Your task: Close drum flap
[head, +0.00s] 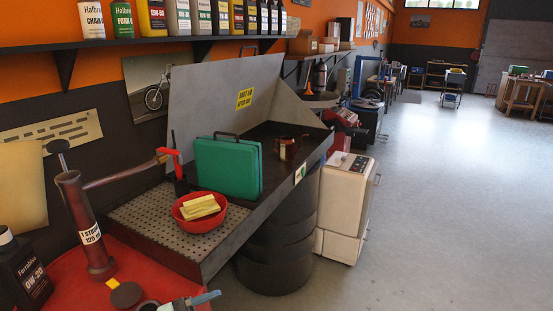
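The grey drum flap (205,100) stands raised at the back of a dark basin, with a yellow label on its face. A slanted grey side panel (285,92) joins its right side. The basin (232,254) sits on a black ribbed drum (275,250). A green case (226,168) stands upright in the basin in front of the flap. A red bowl (196,224) with yellow cloths or sponges sits on the perforated part at the near left.
A brown hand pump (85,225) stands on a red surface (75,285) at the near left. A loaded shelf (140,42) runs above the flap. A cream machine (343,200) stands right of the drum. The grey floor farther right is clear.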

